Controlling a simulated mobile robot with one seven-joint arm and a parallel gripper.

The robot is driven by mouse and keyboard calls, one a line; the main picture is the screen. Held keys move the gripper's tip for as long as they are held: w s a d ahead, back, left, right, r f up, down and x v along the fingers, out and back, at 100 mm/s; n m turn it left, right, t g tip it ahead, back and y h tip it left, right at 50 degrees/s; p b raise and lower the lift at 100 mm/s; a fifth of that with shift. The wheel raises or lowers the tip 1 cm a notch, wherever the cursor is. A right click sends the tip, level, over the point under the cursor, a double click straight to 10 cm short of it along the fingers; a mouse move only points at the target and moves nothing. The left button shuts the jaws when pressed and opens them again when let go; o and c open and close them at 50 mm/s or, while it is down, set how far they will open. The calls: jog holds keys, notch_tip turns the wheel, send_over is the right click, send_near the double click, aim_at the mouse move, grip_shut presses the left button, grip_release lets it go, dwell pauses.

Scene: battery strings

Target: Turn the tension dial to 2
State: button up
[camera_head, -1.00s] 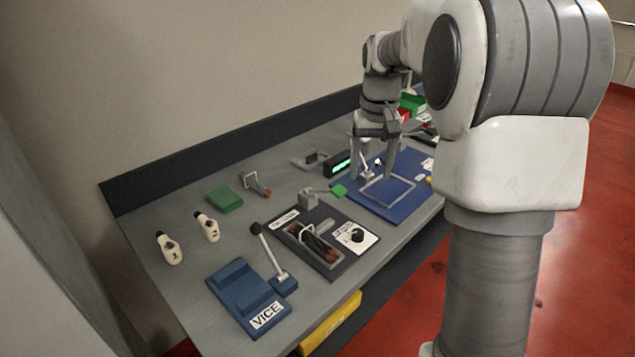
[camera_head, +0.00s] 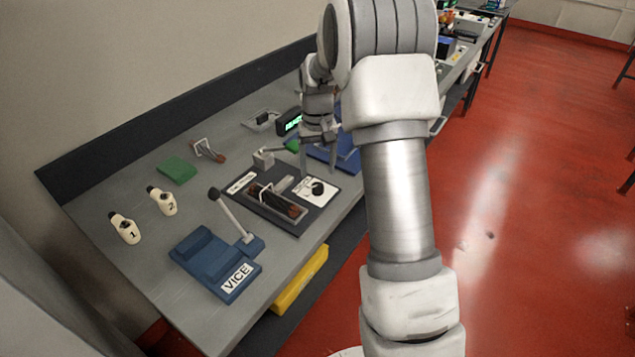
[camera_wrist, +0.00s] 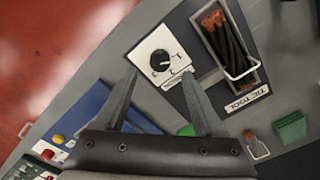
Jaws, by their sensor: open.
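The tension dial (camera_wrist: 160,60) is a black round knob on a white plate (camera_wrist: 146,48) marked 1, 2 and 3. I cannot tell surely which number its pointer faces. In the head view the dial (camera_head: 317,187) sits at the right end of the dark tie tool board (camera_head: 285,222). My gripper (camera_wrist: 159,72) is open and empty, its fingertips on either side of the plate's near part in the wrist view. In the head view my gripper (camera_head: 318,158) is just beyond the dial, pointing down. Contact with the dial is not visible.
Beside the dial is a tray (camera_wrist: 238,72) with dark strips and a wire handle.

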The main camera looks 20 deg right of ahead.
aim_at(318, 185)
notch_tip(318, 185, down, 5)
jog(key=shift+f, duration=0.1)
dwell(0.3)
grip_shut()
